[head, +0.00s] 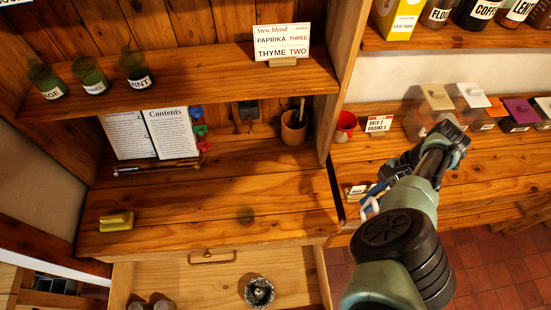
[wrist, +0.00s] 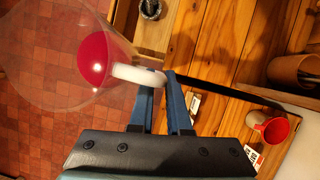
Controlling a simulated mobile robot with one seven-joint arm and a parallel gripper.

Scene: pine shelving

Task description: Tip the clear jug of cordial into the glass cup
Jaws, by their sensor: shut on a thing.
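My gripper (wrist: 152,80) is shut on the white handle of the clear jug (wrist: 40,85). The jug is off the surface, left of the fingers in the wrist view, with red cordial (wrist: 95,58) inside. In the head view my gripper (head: 372,196) is near the right-hand counter's left end, largely behind my arm; only a pale bit of the handle shows.
A yellow block (head: 117,221), an open book (head: 150,133) and a clay pot (head: 294,127) are on the left counter. Lidded boxes (head: 437,100) line the right counter. The left counter's middle is mostly clear.

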